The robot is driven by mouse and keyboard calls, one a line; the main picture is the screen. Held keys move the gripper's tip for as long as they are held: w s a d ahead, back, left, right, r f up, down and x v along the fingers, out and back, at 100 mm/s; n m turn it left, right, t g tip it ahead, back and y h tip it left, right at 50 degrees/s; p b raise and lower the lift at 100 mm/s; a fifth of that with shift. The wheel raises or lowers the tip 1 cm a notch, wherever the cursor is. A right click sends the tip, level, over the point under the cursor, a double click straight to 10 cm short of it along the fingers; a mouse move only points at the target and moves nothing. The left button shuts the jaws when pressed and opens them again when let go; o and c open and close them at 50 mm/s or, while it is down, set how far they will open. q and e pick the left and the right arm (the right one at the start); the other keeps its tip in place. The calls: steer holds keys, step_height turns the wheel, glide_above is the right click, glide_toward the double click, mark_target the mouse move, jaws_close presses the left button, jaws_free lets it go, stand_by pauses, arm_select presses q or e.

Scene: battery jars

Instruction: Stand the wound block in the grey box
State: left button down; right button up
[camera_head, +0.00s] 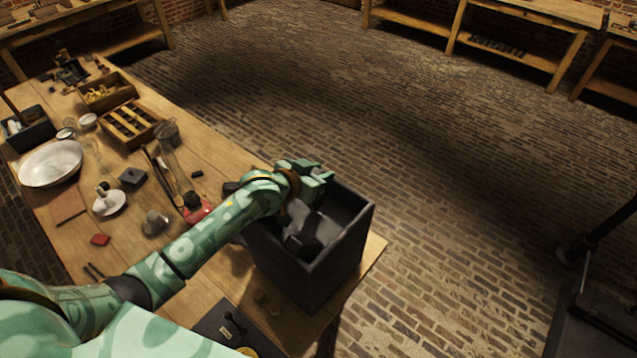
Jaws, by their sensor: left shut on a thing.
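The grey box (318,272) is a tall, dark, open-topped box at the table's right corner. My left gripper (312,190) reaches over its open top from the left, with the hand hiding the far left part of the rim. The gripper is shut on a dark block, which I take to be the wound block (303,241). The block shows inside the box's mouth, below the hand, and looks tilted. Its winding is too dark to make out, and its lower end is hidden, so I cannot tell whether it touches the floor of the box. My right gripper is out of view.
Left of the box, the wooden table holds a red-based item (197,211), a glass jar (155,222), a white dish (109,202), a white basin (50,163) and a slotted wooden crate (131,124). The box stands close to the table's edge, with brick floor beyond.

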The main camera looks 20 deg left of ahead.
arm_select(q)
step_height(320, 180, down, 2)
steer(key=shift+w+f, duration=0.1)
steer(key=shift+f, duration=0.15)
steer(key=c, duration=1.1)
jaws_free()
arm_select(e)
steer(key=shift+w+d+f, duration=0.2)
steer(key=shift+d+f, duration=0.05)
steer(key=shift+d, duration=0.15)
arm_select(q)
steer(key=shift+s+a+r, duration=0.1)
steer(key=shift+s+r, duration=0.15)
steer(key=shift+s, duration=0.15)
steer(key=p+v, duration=0.1)
steer(key=v, duration=1)
steer(key=shift+s, duration=0.15)
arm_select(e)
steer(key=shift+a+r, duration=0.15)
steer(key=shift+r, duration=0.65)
